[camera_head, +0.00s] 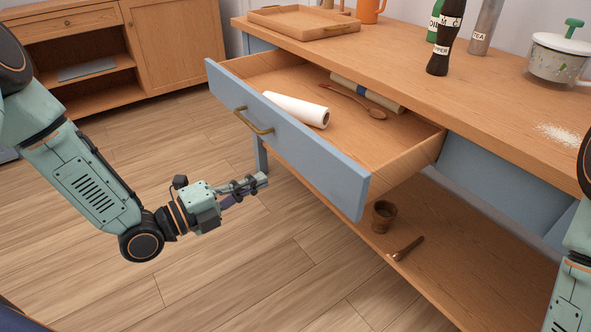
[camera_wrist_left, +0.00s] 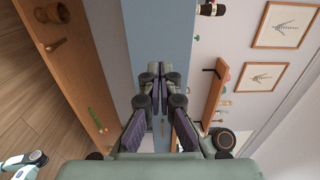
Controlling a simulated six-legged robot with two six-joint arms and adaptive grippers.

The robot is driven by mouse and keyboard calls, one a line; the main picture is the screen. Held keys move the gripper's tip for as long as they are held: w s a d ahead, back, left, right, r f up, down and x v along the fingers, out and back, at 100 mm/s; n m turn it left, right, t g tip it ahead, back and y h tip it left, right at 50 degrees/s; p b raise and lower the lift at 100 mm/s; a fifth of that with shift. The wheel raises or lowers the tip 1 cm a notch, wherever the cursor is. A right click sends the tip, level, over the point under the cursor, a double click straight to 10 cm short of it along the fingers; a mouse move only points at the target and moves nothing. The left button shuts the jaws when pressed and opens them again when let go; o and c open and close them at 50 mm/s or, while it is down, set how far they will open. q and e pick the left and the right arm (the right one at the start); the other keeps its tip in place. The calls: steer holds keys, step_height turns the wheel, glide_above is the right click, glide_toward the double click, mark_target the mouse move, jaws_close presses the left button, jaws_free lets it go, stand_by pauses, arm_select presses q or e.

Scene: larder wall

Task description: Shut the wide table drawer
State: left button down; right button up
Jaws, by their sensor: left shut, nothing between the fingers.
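The wide table drawer is pulled well out of the table, and its blue front (camera_head: 290,145) with a brass handle (camera_head: 254,122) faces my left arm. Inside the drawer lie a white paper roll (camera_head: 296,110), a wooden spoon (camera_head: 358,98) and a rolled mat (camera_head: 368,91). My left gripper (camera_head: 262,181) is shut and empty, in front of and below the drawer front, apart from it in the head view. In the left wrist view its fingers (camera_wrist_left: 160,80) are together before a blue surface (camera_wrist_left: 150,35). My right gripper is out of view; only part of that arm shows.
The tabletop (camera_head: 420,50) holds a tray (camera_head: 303,22), a dark pepper bottle (camera_head: 444,40), a tea bottle (camera_head: 484,28), a lidded pot (camera_head: 559,58) and spilled white powder (camera_head: 560,134). A brown cup (camera_head: 383,216) stands on the lower shelf (camera_head: 440,270). The floor (camera_head: 210,275) before the drawer is clear.

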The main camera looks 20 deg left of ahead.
mark_target(308, 159)
arm_select(q)
steer(key=b+x, duration=0.3)
steer(key=x, duration=0.5)
steer(key=shift+w+d+f, duration=0.15)
steer(key=shift+b+x, duration=0.55)
steer(key=shift+x, duration=0.3)
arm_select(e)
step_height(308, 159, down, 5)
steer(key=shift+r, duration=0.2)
arm_select(q)
steer(key=shift+w+d, duration=0.1)
